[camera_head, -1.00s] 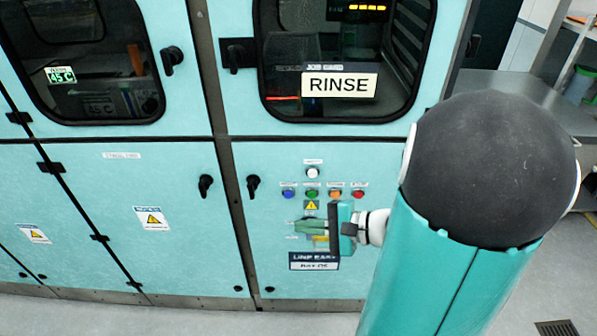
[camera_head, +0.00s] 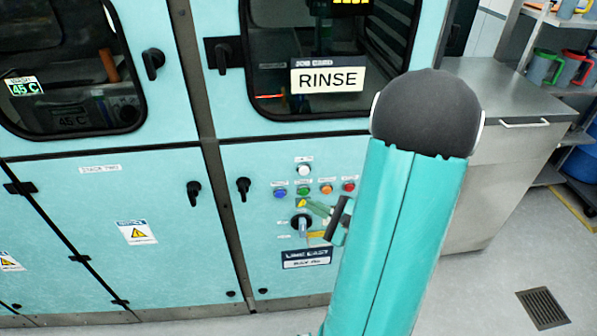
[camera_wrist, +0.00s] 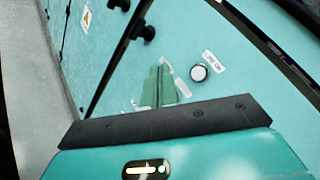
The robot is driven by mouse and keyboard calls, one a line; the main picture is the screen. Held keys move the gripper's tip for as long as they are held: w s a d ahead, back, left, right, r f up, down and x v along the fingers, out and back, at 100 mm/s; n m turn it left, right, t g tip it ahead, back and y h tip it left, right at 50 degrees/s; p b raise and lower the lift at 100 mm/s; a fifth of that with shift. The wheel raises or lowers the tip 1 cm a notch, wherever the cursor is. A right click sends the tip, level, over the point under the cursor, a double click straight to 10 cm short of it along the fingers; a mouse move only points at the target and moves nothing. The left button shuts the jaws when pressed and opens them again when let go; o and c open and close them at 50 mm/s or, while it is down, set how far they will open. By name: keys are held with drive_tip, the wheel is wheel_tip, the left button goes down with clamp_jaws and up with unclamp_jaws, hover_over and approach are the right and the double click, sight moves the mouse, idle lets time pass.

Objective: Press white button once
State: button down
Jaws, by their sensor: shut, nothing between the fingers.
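The white button (camera_head: 304,171) is a round knob at the top of the button group on the teal cabinet panel. In the wrist view the white button (camera_wrist: 199,73) has a dark ring and lies to the right of my fingers, clear of them. My gripper (camera_head: 307,204) is shut and empty, its green fingers pointing left in the head view, just below the coloured buttons. In the wrist view the fingers of my gripper (camera_wrist: 160,72) lie side by side. They appear apart from the white button; their distance from the panel is hard to tell.
Below the white button are blue (camera_head: 280,194), green (camera_head: 303,190), orange (camera_head: 326,189) and red (camera_head: 348,187) buttons. A rotary switch (camera_head: 301,223) sits under them, close to my fingers. A RINSE sign (camera_head: 327,78) is on the window above. A steel counter (camera_head: 505,110) stands right.

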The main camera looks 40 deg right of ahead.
drive_tip(key=w+d, duration=0.5)
drive_tip(key=w, duration=0.2)
idle(0.6)
drive_tip(key=shift+w+d, duration=0.15)
drive_tip(key=shift+w, duration=0.1)
idle(1.6)
drive_tip(key=shift+w+d, duration=0.15)
drive_tip(key=shift+w, duration=0.05)
drive_tip(key=shift+w+d, duration=0.25)
drive_tip(key=shift+w, duration=0.1)
idle(0.8)
idle(0.3)
drive_tip(key=shift+s+a, duration=0.5)
drive_tip(key=shift+s, duration=0.2)
drive_tip(key=shift+s+a, duration=0.7)
drive_tip(key=shift+s, duration=0.35)
drive_tip(key=shift+s+a, duration=0.7)
drive_tip(key=shift+s, duration=0.3)
